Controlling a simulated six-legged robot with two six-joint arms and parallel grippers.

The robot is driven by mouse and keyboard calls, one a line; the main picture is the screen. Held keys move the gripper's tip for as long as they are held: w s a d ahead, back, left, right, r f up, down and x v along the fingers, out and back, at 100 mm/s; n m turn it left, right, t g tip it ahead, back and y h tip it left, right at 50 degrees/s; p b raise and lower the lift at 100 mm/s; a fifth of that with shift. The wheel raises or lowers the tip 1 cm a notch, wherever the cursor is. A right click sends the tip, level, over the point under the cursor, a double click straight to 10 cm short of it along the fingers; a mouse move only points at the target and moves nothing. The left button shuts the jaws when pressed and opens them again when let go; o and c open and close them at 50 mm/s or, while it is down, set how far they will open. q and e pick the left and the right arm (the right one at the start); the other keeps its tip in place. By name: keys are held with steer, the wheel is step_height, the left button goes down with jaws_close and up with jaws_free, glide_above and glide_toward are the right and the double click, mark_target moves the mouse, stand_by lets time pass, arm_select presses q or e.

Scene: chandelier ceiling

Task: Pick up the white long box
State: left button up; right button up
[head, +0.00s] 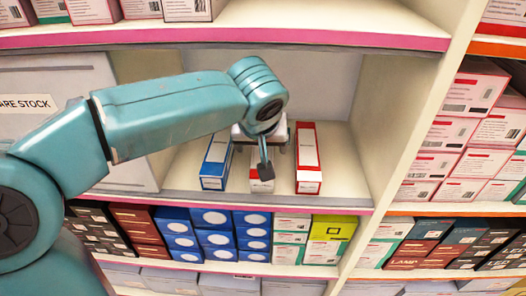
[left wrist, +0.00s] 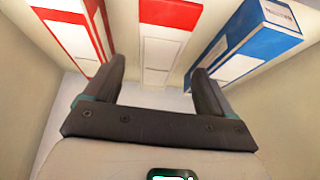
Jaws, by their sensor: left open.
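A long white-and-red box (head: 261,186) stands in the middle of three boxes in the shelf compartment. My left gripper (head: 265,168) is in front of it and hides much of it in the head view. In the left wrist view the middle box (left wrist: 160,50) shows a red end and a white face. My left gripper (left wrist: 160,85) is open there, its dark fingers spread to either side of the middle box's lower part. I cannot tell whether they touch it. My right gripper is not in view.
A blue-and-white box (head: 216,160) stands to the left and a red-and-white box (head: 308,158) to the right, with narrow gaps. A shelf divider (head: 385,120) bounds the right side; a grey spare stock bin (head: 60,80) is at left. Stacked cartons (head: 212,236) fill the shelf below.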

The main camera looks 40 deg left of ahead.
arm_select(q)
steer(key=shift+w+a, duration=0.35)
steer(key=shift+w, duration=0.25)
steer(key=b+x, duration=0.1)
steer(key=x, duration=0.4)
steer(key=shift+w+a+f, duration=0.1)
steer(key=shift+w+a, duration=0.05)
steer(key=shift+w, duration=0.15)
steer(key=c, duration=1.2)
